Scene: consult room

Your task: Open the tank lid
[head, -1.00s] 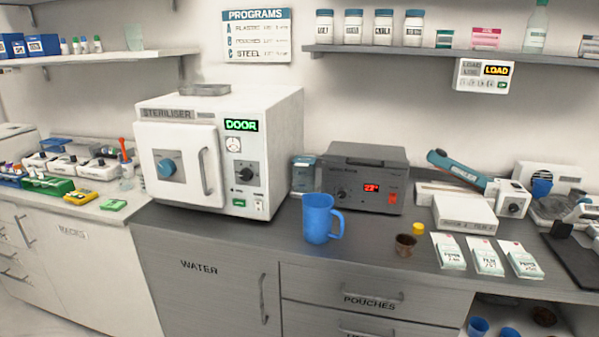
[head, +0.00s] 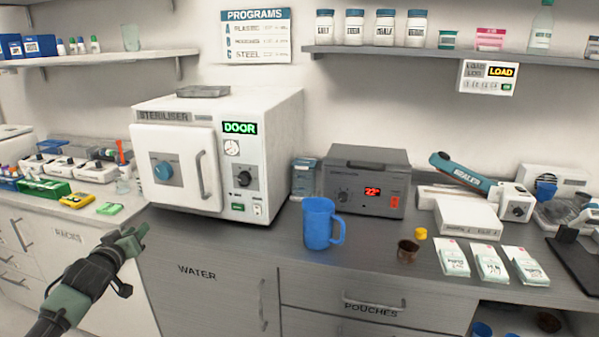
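The white steriliser (head: 268,150) stands on the counter with its door shut and a green DOOR display. A flat grey lid-like piece (head: 203,91) lies on its top, towards the back; it looks closed. The grey bath unit (head: 367,180) to the right has a flat top with a dark handle and a red display; its top is down. No label marks either one as the tank. My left gripper (head: 138,235) is in front of the counter edge, below and left of the steriliser, touching nothing visible. Its fingers are too small to read. My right gripper is out of view.
A blue jug (head: 320,224) stands in front of the bath unit. A brown cup (head: 407,251), a yellow cap (head: 420,233) and several pouches (head: 490,264) lie to its right. A shelf (head: 440,57) hangs above. The counter before the steriliser is clear.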

